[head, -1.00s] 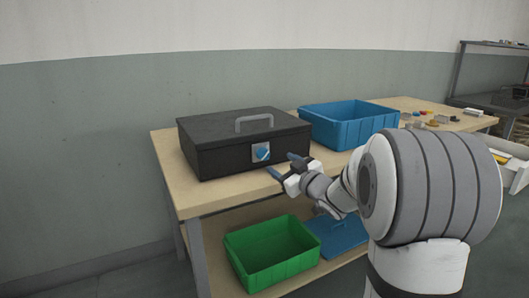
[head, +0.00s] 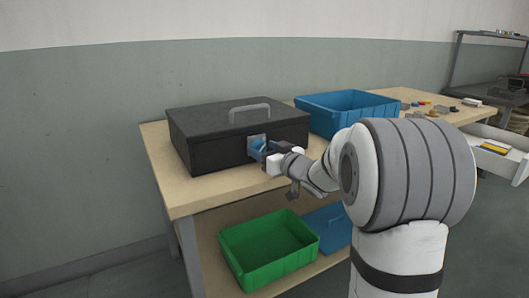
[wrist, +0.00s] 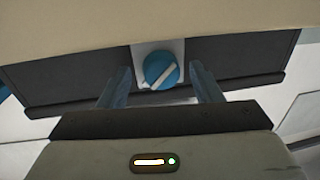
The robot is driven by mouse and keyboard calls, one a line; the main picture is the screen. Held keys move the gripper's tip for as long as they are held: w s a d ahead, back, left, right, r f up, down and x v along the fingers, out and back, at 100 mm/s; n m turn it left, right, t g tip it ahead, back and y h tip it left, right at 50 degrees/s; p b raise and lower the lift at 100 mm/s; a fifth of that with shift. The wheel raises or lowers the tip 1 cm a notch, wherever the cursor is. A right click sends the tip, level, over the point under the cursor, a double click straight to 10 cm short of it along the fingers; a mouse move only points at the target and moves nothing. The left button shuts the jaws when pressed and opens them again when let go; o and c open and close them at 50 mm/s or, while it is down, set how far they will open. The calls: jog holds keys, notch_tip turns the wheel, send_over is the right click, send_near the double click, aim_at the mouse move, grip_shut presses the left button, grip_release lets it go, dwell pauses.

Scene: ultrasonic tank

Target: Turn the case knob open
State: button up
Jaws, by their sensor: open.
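The black case (head: 215,152) stands shut on the wooden bench, with a grey handle (head: 249,109) on its lid. Its blue round knob (wrist: 160,70) sits on a light plate (wrist: 143,50) on the front face and has a white bar set at a slant in the wrist view. In the head view the knob is mostly hidden by my gripper. My gripper (wrist: 165,90) is open, with one finger on each side of the knob. In the head view my gripper (head: 262,149) is right at the case front. I cannot tell whether the fingers touch the knob.
A blue bin (head: 345,105) stands right of the case on the bench (head: 185,199). A green bin (head: 262,272) and another blue container (head: 333,230) are on the lower shelf. Small loose parts lie at the bench's far right.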

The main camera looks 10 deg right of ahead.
jog(key=shift+c, duration=0.5)
jog(key=c, duration=0.9)
jog(key=shift+n, duration=0.3)
jog(key=n, duration=0.3)
jog(key=shift+r+g, duration=0.15)
jog(key=shift+g, duration=0.15)
jog(key=shift+a+n+h+b, duration=0.1)
jog(key=shift+n+h+b, duration=0.5)
jog(key=shift+n, duration=1.7)
